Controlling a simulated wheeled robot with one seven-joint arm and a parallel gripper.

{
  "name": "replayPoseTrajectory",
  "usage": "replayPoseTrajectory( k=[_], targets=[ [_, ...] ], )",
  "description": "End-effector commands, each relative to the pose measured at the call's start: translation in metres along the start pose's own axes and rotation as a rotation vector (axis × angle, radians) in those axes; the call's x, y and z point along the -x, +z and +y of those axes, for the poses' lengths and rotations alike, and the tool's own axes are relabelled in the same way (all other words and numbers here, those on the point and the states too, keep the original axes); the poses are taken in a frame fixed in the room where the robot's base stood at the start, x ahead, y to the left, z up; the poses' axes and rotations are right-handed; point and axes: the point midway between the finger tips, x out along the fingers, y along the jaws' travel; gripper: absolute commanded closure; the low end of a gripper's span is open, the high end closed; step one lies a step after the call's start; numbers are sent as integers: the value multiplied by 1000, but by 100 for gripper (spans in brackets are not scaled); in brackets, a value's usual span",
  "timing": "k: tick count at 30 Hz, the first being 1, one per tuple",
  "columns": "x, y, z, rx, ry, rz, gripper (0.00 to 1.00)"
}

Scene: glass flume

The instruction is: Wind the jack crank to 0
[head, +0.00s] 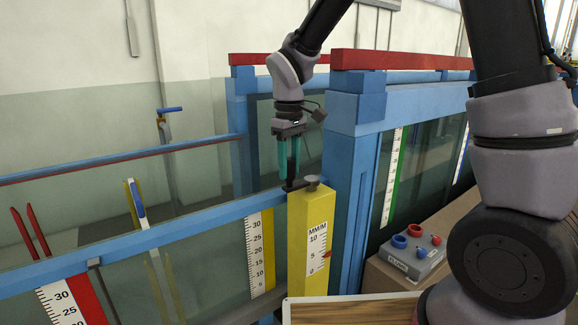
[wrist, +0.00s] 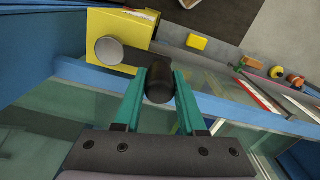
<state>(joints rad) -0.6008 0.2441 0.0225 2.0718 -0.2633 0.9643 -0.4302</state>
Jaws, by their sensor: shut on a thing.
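The jack is a yellow post (head: 309,235) with a white MM/M scale (head: 314,250) on its front. A small red pointer (head: 326,254) sits beside the scale below the 10 mark; its exact reading is too small to tell. The crank's grey round hub (head: 312,181) is on top of the post, and it also shows in the wrist view (wrist: 109,51). My gripper (head: 290,180) points down just left of the hub. Its teal fingers are shut on the black crank handle (wrist: 160,82), which stands between the fingertips in the wrist view.
A blue flume rail (head: 170,233) with glass below runs left from the post. A thick blue upright (head: 347,170) stands close on the right. A grey control box (head: 413,254) with coloured buttons sits lower right. Open air lies above the left rail.

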Motion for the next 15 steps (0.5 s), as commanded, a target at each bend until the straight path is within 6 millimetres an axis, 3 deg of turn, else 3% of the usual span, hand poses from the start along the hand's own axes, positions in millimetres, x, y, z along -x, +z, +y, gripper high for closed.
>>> replayPoseTrajectory(
  k=[8, 15],
  targets=[
    [1, 8, -1, 113, 1, 3, 100],
    [2, 24, 0, 314, 2, 4, 100]
  ],
)
